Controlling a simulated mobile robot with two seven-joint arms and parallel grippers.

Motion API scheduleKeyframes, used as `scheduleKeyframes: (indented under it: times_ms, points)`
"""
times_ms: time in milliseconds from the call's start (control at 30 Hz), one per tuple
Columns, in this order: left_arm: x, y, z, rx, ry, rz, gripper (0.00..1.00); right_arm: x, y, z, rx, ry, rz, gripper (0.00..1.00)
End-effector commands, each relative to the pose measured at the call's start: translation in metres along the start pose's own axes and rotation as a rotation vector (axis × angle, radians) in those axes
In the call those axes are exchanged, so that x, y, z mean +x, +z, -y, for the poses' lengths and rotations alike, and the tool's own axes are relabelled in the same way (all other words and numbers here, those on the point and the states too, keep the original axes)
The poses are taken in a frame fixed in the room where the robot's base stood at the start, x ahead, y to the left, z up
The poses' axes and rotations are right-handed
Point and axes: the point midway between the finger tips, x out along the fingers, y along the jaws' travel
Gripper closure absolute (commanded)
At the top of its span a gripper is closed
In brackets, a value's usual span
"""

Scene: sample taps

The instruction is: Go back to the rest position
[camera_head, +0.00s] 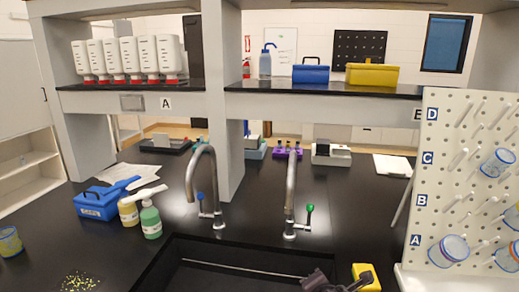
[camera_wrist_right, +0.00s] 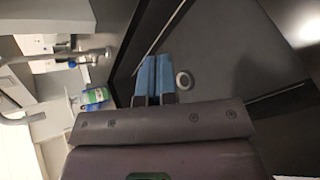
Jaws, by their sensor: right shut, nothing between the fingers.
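My right gripper shows in the right wrist view with its two blue fingers (camera_wrist_right: 153,78) together and nothing between them. It hangs over the dark sink basin (camera_wrist_right: 225,55), with the round drain (camera_wrist_right: 183,80) beyond the fingers. In the head view a dark part of my right arm shows at the bottom edge, over the sink (camera_head: 250,268); the fingertips cannot be made out there. Two grey gooseneck taps stand behind the sink: the left tap (camera_head: 190,170) has a blue handle (camera_head: 200,196), the right tap (camera_head: 291,180) a green one (camera_head: 309,209). My left gripper is out of view.
A yellow object (camera_head: 367,276) sits at the sink's right. A white pegboard (camera_head: 437,175) with blue-rimmed beakers stands at the right. A green bottle (camera_head: 151,222) and a blue box (camera_head: 97,204) stand left of the taps. A shelf (camera_head: 320,89) spans above the bench.

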Motion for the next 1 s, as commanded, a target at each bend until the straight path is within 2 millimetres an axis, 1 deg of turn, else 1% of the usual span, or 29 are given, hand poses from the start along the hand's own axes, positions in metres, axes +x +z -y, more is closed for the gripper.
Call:
scheduleKeyframes:
  times_ms: [33, 100, 233, 433, 600, 700, 800, 1000]
  points:
    - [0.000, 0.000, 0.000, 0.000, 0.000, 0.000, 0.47, -0.010, -0.008, 0.013, 0.106, -0.031, -0.023, 1.00]
    - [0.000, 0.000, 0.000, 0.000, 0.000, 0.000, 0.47, -0.022, -0.015, 0.028, 0.257, -0.076, -0.044, 1.00]
    - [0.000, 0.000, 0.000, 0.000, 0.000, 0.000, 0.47, -0.047, -0.022, 0.057, 0.537, -0.168, -0.060, 1.00]
    - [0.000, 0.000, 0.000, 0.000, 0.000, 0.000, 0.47, -0.086, -0.024, 0.105, 0.961, -0.320, -0.032, 1.00]
    - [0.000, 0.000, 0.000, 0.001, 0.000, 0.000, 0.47, -0.125, -0.019, 0.150, 1.312, -0.451, 0.048, 1.00]
    - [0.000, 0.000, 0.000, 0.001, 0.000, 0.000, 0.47, -0.149, -0.015, 0.176, 1.497, -0.520, 0.117, 1.00]
    - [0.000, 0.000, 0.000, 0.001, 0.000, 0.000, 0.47, -0.169, -0.011, 0.197, 1.646, -0.573, 0.186, 1.00]
    - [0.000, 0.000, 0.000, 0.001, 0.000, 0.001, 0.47, -0.204, -0.006, 0.228, 1.863, -0.647, 0.315, 1.00]
